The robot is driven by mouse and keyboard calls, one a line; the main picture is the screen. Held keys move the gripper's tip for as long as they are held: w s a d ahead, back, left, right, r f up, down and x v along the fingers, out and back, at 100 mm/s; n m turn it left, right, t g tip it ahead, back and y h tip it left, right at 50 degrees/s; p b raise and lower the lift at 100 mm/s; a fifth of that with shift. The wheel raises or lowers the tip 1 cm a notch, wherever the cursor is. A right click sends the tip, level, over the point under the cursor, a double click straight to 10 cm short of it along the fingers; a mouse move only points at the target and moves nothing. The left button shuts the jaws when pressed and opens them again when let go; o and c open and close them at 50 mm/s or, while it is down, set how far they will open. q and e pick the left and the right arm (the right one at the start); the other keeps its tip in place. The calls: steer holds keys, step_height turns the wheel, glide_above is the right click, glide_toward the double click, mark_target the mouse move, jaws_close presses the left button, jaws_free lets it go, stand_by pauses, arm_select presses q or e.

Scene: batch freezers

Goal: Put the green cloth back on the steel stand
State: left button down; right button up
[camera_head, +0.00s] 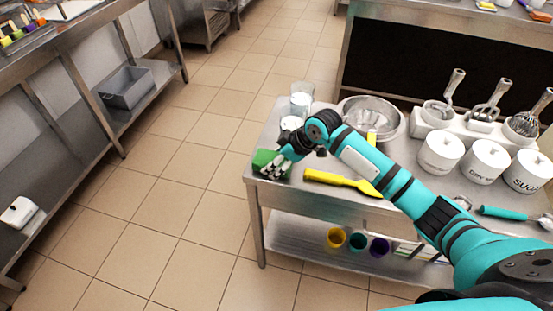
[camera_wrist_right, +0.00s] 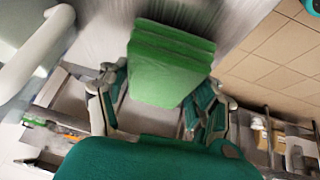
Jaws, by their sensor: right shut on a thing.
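The green cloth (camera_head: 263,160) is a folded, layered pad at the left front corner of the steel stand (camera_head: 324,199). In the right wrist view the cloth (camera_wrist_right: 170,65) lies between my fingers, with brushed steel behind it. My right gripper (camera_head: 277,167) is shut on the cloth, and its fingers partly cover it in the head view. It also shows in the right wrist view (camera_wrist_right: 158,105). I cannot tell whether the cloth touches the steel top or is held just above it. My left gripper is not in view.
A yellow brush (camera_head: 340,181) lies on the stand to the right of the cloth. A clear container (camera_head: 301,96) and a steel bowl (camera_head: 372,113) stand behind. White canisters (camera_head: 441,152) and a tool holder fill the right. Open tiled floor lies left of the stand.

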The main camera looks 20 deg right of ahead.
steer(key=o, duration=1.2)
steer(key=shift+s+f, duration=0.15)
steer(key=shift+f, duration=0.15)
steer(key=o, duration=0.4)
steer(key=shift+f, duration=0.1)
steer(key=v, duration=1.3)
steer(key=shift+w+a+r, duration=0.15)
steer(key=shift+w+r, duration=0.15)
steer(key=shift+r, duration=0.05)
